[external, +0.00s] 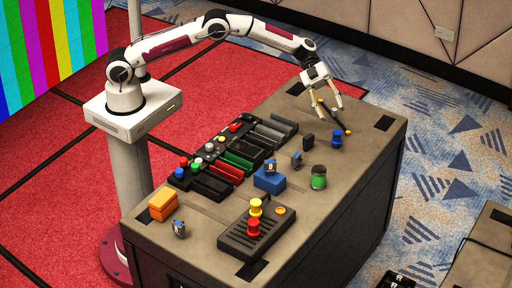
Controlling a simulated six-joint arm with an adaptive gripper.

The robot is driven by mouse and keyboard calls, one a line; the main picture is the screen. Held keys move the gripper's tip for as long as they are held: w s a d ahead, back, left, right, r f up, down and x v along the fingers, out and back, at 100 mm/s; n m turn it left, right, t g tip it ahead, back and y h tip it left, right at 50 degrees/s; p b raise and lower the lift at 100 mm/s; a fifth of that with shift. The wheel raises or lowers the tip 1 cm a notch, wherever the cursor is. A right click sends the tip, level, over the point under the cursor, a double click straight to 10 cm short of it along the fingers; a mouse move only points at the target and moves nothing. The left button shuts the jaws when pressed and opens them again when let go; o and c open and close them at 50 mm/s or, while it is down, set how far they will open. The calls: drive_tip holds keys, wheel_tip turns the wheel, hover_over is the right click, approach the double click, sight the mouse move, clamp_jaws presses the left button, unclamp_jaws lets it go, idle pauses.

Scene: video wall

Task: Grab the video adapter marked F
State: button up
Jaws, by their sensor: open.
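My gripper (328,112) is open above the far right part of the table. Its fingers are spread around or over a dark, curved, cable-like piece (342,124) with orange ends; I cannot tell whether they touch it. Several small adapter-like blocks are in view: a grey one (296,159), a black one (308,141), a grey-blue one (270,167) on a blue box (268,181), and another grey-blue one (180,229) at the near left. Their letters are too small to read, so I cannot tell which is marked F.
A blue knob-like piece (337,139) and a green-banded jar (318,177) stand right of the blocks. A dark panel (257,232) carries red and yellow pieces. An orange box (162,205) and colored slotted trays (226,171) occupy the left side.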

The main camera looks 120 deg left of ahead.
sight(296, 152)
drive_tip(key=s+a+f+g+h, duration=0.1)
drive_tip(key=s+f+g, duration=0.1)
drive_tip(key=s+f, duration=0.4)
drive_tip(key=s+a+f+m+g+h, duration=0.1)
drive_tip(key=s+f+g, duration=0.2)
drive_tip(key=s+f, duration=0.4)
wheel_tip(296, 152, down, 4)
drive_tip(key=shift+f+h, duration=0.2)
drive_tip(key=shift+h, duration=0.2)
drive_tip(key=shift+d, duration=0.1)
drive_tip(key=shift+x, duration=1.25)
drive_tip(key=shift+f, duration=0.1)
drive_tip(key=shift+f+x, duration=0.25)
drive_tip(key=shift+x, duration=2.3)
drive_tip(key=shift+s, duration=0.2)
clamp_jaws()
